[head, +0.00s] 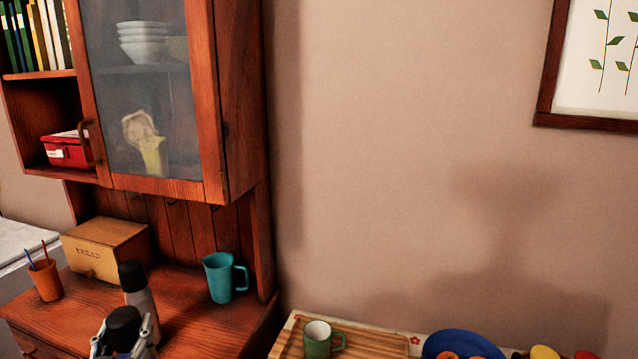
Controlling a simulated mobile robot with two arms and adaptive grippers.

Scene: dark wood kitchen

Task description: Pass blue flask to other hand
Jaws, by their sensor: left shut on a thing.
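My left gripper (124,341) is at the bottom edge of the head view, in front of the wooden counter. It is shut on a flask with a black cap (123,324), which I take for the blue flask. Only the cap shows well; the fingers and the picture edge hide most of the body, so its colour is hard to tell. The cap points up. My right gripper is not in view.
A grey flask with a black cap (140,297) stands on the counter just behind the held one. A teal mug (225,279), an orange cup (46,280) and a bread box (104,247) stand nearby. A tray (375,346) with a green mug (318,341) is at the lower right.

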